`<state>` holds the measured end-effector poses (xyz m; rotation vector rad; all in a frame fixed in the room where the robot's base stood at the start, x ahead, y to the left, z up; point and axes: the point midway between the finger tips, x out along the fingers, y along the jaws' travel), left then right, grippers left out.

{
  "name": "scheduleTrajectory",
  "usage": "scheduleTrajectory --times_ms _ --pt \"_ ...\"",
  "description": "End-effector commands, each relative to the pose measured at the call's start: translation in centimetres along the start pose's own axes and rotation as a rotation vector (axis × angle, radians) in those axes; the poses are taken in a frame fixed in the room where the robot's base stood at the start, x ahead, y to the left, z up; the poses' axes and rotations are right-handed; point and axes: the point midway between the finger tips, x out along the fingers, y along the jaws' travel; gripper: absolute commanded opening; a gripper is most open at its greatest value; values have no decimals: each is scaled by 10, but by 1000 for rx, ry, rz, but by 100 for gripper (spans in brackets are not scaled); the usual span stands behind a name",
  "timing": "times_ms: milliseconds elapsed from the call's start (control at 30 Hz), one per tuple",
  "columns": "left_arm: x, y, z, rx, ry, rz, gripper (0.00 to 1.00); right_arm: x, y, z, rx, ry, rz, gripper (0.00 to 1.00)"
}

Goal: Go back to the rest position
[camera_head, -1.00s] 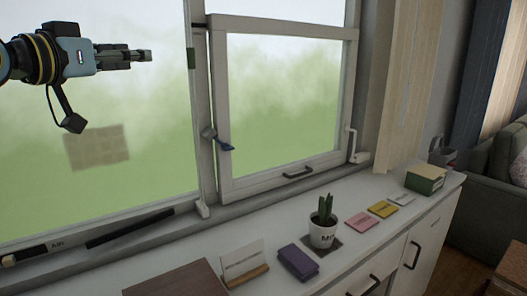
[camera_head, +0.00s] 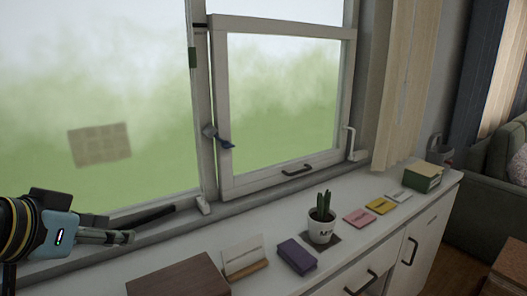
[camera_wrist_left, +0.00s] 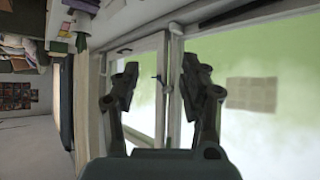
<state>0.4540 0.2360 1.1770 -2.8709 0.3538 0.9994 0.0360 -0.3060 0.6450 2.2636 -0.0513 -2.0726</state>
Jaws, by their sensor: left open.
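My left gripper (camera_head: 128,237) is at the lower left of the head view, in front of the window sill and left of the brown box. Its fingers point right. In the left wrist view the two fingers (camera_wrist_left: 160,85) stand apart with nothing between them, and the window shows behind them. My right gripper is not in either view.
The window (camera_head: 285,110) fills the back, with a handle on its frame. The white sideboard (camera_head: 335,262) holds a brown box (camera_head: 178,278), a card in a stand (camera_head: 244,260), a purple block (camera_head: 297,256), a potted plant (camera_head: 322,225), colored cards and a green box (camera_head: 422,178).

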Motion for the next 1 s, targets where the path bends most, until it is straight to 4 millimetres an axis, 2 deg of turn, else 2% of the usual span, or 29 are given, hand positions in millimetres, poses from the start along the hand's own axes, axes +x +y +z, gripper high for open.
scheduleTrajectory --times_ms 33,100,200,300,500,767,867,967,1000 --pt "-8 5 36 -13 -82 -16 44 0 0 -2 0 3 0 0" --pt "-20 8 76 -27 -184 -46 44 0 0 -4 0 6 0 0" --pt "-40 12 123 -44 -306 -84 44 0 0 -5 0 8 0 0" --pt "-62 15 161 -62 -413 -119 44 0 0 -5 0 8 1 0" --pt "-109 21 223 -94 -604 -187 44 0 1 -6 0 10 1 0" --pt "-27 9 303 -103 -634 -188 44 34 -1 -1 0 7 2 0" --pt "5 6 343 -108 -649 -187 44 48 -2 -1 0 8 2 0" --pt "41 2 395 -114 -667 -187 44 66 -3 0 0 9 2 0" --pt "56 1 421 -117 -676 -187 44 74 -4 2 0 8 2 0"
